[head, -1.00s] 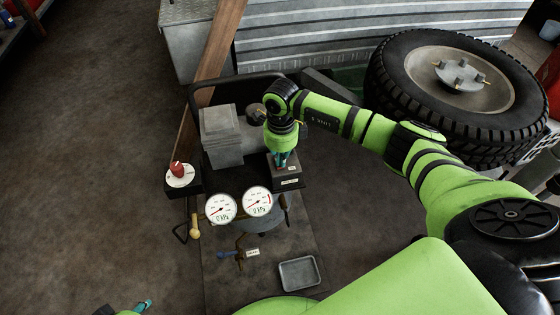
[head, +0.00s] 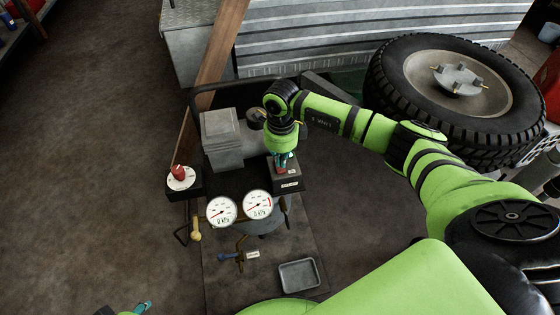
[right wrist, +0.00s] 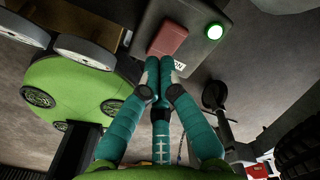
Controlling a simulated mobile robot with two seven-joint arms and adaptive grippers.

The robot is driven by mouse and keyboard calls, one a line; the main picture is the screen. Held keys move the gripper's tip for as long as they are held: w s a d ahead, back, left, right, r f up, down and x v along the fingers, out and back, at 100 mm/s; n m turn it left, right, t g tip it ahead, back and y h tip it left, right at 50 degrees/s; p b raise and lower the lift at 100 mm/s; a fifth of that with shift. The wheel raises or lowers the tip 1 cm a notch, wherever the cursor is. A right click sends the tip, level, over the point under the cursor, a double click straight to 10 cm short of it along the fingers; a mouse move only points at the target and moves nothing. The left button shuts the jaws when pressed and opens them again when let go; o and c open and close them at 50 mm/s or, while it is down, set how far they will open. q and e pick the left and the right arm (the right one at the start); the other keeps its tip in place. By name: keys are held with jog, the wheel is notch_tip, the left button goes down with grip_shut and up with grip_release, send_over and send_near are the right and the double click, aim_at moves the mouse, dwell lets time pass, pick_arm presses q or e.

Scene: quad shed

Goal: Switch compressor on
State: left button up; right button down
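The compressor (head: 222,140) stands on the floor in the middle of the head view, a grey block in a black frame. Its dark switch box (head: 287,184) carries a red switch (head: 281,170), partly hidden by my right gripper (head: 284,159). In the right wrist view, the red switch (right wrist: 168,37) lies just beyond the fingertips of my right gripper (right wrist: 160,66), whose teal fingers are together and empty. I cannot tell whether they touch it. A green lamp (right wrist: 214,31) beside it glows. A fingertip of my left gripper (head: 146,305) shows at the bottom left.
Two white gauges (head: 239,208) read about zero. A red knob (head: 179,173) is on the left, a yellow-handled valve (head: 196,235) and blue-handled valve (head: 228,256) in front. A grey tray (head: 299,275) lies near me. The left floor is clear.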

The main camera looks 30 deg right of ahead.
aim_at(281, 169)
jog(key=shift+r+p, duration=1.7)
jog(key=shift+r, duration=0.85)
jog(key=shift+f, duration=0.1)
